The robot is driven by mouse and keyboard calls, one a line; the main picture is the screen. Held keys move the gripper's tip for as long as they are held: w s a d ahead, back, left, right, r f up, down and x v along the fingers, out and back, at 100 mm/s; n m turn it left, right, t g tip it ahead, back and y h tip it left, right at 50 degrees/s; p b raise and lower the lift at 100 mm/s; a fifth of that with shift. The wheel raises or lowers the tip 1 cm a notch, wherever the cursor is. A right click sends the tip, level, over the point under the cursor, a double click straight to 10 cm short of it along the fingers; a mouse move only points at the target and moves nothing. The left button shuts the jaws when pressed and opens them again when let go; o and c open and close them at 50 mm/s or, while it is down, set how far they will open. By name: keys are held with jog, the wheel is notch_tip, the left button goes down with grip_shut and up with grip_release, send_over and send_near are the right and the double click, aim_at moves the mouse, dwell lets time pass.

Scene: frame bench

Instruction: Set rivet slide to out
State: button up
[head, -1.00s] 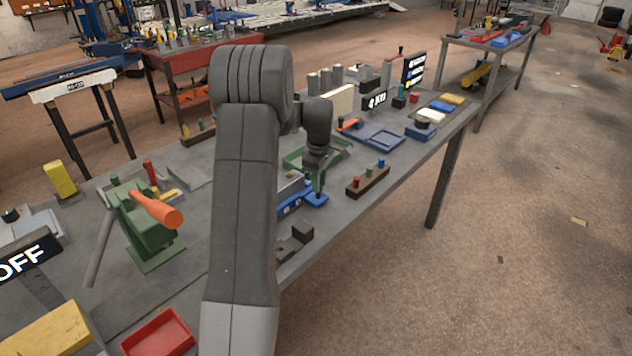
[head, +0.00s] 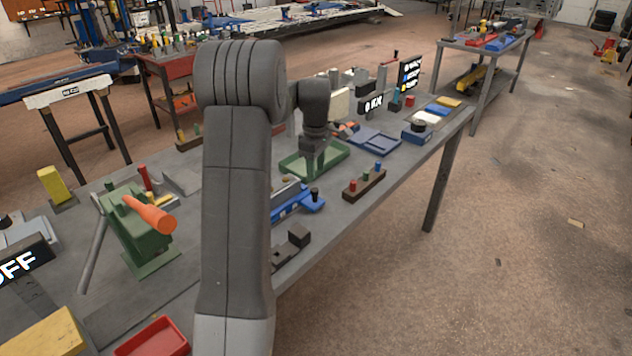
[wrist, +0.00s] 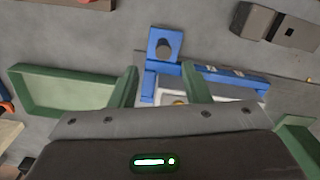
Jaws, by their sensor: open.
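The rivet slide (head: 292,208) is a blue-sided, grey-topped unit near the bench's front edge. A blue plate with a dark upright knob (head: 314,194) shows at its right end. In the wrist view the plate and knob (wrist: 164,48) lie beyond the fingertips, at the left end of the unit's blue side (wrist: 225,75). My gripper (wrist: 160,82) is open, its green fingers apart, with nothing gripped. In the head view my gripper (head: 313,168) hangs behind the knob, in front of the green tray. The unit's left part is hidden by my arm, and its small labels are unreadable.
The green tray (head: 340,151) lies behind the slide. A brown block with coloured pegs (head: 364,184) stands to its right. A dark stepped block (head: 292,241) sits to its front left. A blue tray (head: 378,141) lies further right.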

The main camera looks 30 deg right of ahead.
aim_at(315, 189)
notch_tip(315, 189, up, 8)
jog(key=shift+f, duration=0.2)
dwell(0.3)
notch_tip(315, 189, down, 14)
jog(key=shift+r+p, duration=0.15)
jog(key=shift+p, duration=0.3)
jog(key=shift+a, duration=0.15)
jog(key=shift+r, duration=0.1)
